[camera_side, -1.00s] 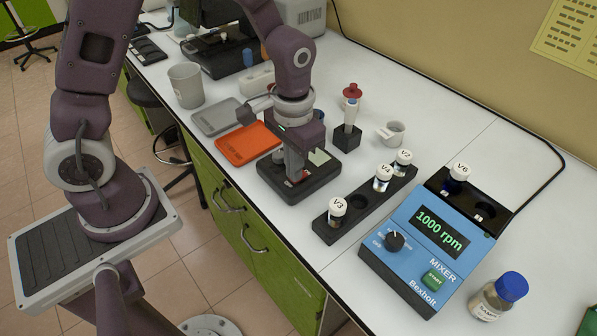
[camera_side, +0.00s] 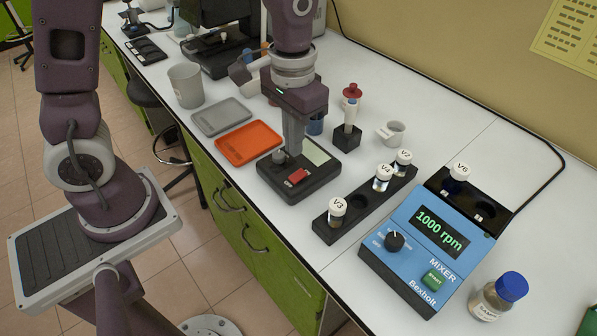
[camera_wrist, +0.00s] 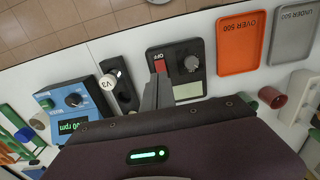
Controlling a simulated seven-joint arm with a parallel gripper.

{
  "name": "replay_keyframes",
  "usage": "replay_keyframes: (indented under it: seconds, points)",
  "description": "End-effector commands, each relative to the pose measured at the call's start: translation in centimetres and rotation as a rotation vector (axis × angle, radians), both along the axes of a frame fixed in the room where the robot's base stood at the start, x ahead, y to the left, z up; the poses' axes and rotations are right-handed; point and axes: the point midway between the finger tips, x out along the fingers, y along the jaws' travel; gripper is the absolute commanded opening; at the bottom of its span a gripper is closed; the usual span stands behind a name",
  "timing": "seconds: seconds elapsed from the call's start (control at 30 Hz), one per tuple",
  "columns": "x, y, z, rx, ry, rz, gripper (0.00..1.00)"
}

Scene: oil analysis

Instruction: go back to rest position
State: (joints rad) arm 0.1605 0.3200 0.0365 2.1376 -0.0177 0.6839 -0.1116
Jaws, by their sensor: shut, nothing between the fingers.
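My gripper (camera_side: 294,150) points down over the black device (camera_side: 318,178) with the red switch (camera_side: 299,176) and grey knob (camera_side: 279,157). Its fingers are together with nothing between them. In the side view the fingertips look just above the device, near the knob; I cannot tell the exact gap. In the wrist view the fingers (camera_wrist: 157,88) are seen together in front of the device (camera_wrist: 178,58), whose red switch (camera_wrist: 161,66) and knob (camera_wrist: 191,63) both show.
An orange tray (camera_side: 248,143) and a grey tray (camera_side: 220,117) lie left of the device. A vial rack (camera_side: 360,203), the blue mixer (camera_side: 415,240) reading 1000 rpm, a pipette stand (camera_side: 347,138) and a small cup (camera_side: 391,133) stand right. A blue-capped bottle (camera_side: 498,297) is near the front.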

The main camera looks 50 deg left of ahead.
Motion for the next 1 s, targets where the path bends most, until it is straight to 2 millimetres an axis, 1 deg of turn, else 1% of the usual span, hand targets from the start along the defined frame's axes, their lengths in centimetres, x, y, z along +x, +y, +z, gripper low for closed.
replay_keyframes:
  seconds: [0.07, 0.13, 0.17, 0.27, 0.3, 0.37, 0.4, 0.43, 0.5, 0.6, 0.63, 0.73, 1.0]
  points:
    - [0.0, 0.0, 0.1, -0.001, -0.002, 0.0, 0.0]
    - [-0.4, 0.3, 1.4, -0.005, -0.027, 0.002, 0.0]
    - [-0.8, 0.5, 2.4, -0.009, -0.048, 0.003, 0.0]
    - [-3.5, 1.5, 7.2, -0.023, -0.157, 0.004, 0.0]
    - [-5.0, 2.0, 9.0, -0.026, -0.206, 0.005, 0.0]
    - [-7.4, 2.6, 11.0, -0.026, -0.276, 0.003, 0.0]
    - [-9.0, 2.9, 12.0, -0.024, -0.321, 0.003, 0.0]
    - [-10.1, 3.2, 12.5, -0.022, -0.35, 0.003, 0.0]
    - [-12.3, 3.5, 13.3, -0.015, -0.411, 0.002, 0.0]
    - [-14.4, 3.9, 13.6, -0.005, -0.467, 0.002, 0.0]
    - [-14.7, 3.9, 13.6, -0.003, -0.477, 0.002, 0.0]
    - [-15.2, 4.0, 13.6, 0.0, -0.491, 0.001, 0.0]
    - [-15.2, 4.0, 13.6, 0.0, -0.491, 0.0, 0.0]
